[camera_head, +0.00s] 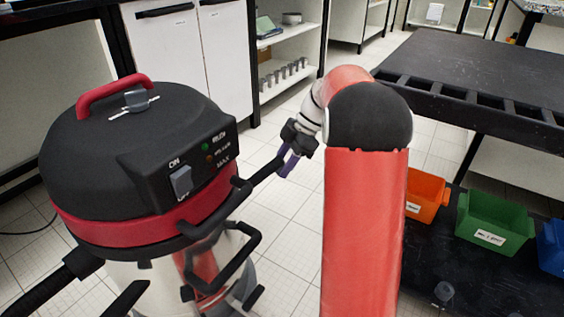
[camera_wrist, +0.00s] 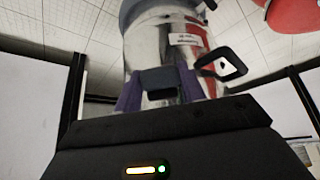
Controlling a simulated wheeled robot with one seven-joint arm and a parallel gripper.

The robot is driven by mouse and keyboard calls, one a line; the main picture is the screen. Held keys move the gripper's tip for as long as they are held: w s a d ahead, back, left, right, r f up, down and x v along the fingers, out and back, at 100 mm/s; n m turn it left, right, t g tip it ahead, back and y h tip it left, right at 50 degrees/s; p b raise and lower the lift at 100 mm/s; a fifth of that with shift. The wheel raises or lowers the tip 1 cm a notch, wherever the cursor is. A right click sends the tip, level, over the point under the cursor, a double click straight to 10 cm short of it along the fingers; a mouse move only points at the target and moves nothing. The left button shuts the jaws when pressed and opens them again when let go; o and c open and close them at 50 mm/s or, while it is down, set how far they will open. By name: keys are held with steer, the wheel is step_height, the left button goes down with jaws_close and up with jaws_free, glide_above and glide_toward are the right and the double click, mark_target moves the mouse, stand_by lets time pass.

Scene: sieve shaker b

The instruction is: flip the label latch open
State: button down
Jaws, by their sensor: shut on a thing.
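A vacuum cleaner (camera_head: 135,130) with a black and red head on a shiny metal drum stands at the left. A black latch (camera_head: 264,172) sticks out from its right side, toward my gripper (camera_head: 288,162). The purple fingers of my gripper are at the outer end of this latch. In the wrist view my gripper (camera_wrist: 160,92) has one finger on each side of the dark latch block (camera_wrist: 158,80) and is shut on it. A white label (camera_wrist: 186,39) with small print is on the drum just beyond. The contact faces are hidden.
A black loop handle (camera_wrist: 221,66) is right of the latch in the wrist view. A dark table (camera_head: 470,75) stands at the right, with an orange bin (camera_head: 425,192), a green bin (camera_head: 489,218) and a blue bin (camera_head: 553,245) below. Tiled floor is clear between.

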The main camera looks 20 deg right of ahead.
steer(key=c, duration=1)
jaws_free()
steer(key=shift+d+f, duration=0.45)
steer(key=shift+o, duration=0.8)
steer(key=shift+r, duration=0.1)
steer(key=shift+a, duration=0.15)
steer(key=shift+r, duration=0.15)
steer(key=shift+r, duration=0.2)
step_height(320, 180, up, 19)
steer(key=p, duration=0.4)
steer(key=shift+r, duration=0.2)
steer(key=shift+s, duration=0.1)
